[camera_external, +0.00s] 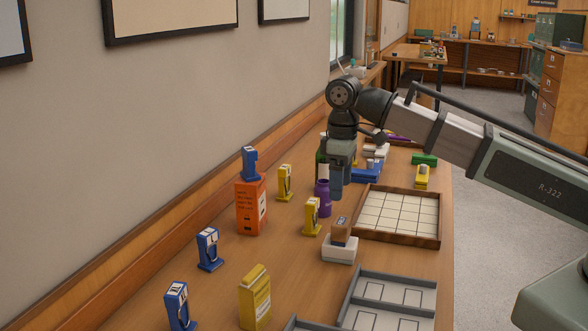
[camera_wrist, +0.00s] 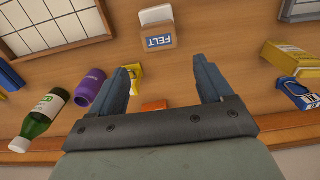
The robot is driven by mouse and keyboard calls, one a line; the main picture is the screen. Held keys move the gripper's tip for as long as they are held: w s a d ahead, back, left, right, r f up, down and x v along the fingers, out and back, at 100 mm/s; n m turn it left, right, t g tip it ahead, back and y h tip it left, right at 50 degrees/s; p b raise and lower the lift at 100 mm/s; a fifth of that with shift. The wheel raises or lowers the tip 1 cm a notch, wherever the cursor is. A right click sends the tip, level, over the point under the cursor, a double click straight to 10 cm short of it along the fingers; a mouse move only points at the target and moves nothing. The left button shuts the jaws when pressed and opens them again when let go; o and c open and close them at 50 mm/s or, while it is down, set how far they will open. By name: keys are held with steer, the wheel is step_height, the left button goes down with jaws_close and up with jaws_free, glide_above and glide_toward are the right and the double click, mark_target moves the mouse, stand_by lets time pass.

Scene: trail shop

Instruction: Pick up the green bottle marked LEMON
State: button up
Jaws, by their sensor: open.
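A green bottle (camera_wrist: 40,118) with a pale label and dark neck shows at the left of the wrist view. The writing on its label is too small to read.
A purple bottle (camera_external: 322,194) stands close to the green one. Yellow holders (camera_external: 311,216), an orange box (camera_external: 250,208) and a gridded tray (camera_external: 403,239) are around. Bare table lies left of the FELT block.

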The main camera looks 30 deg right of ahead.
steer(key=shift+c, duration=0.8)
